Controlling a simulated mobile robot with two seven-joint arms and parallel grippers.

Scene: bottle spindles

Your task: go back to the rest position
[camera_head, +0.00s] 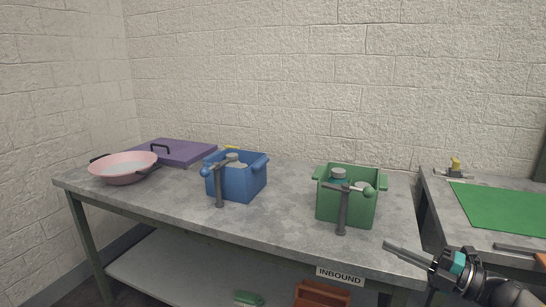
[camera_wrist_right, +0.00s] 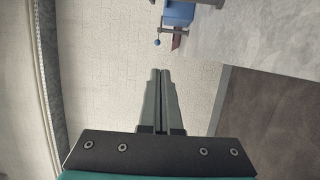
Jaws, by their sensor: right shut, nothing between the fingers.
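My right gripper (camera_head: 388,246) is at the lower right of the head view, in front of the table's right end. Its two fingers are together and empty, as the right wrist view also shows (camera_wrist_right: 160,74). It is apart from the green bin (camera_head: 346,210) and touches nothing that I can see. My left gripper is not in view.
The grey table (camera_head: 285,215) carries a blue bin (camera_head: 243,184) and the green bin, each with a bottle inside and a grey post with a ball-ended arm in front. A pink pan (camera_head: 124,166) and a purple board (camera_head: 180,151) are at left. A second table with a green mat (camera_head: 505,208) is at right.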

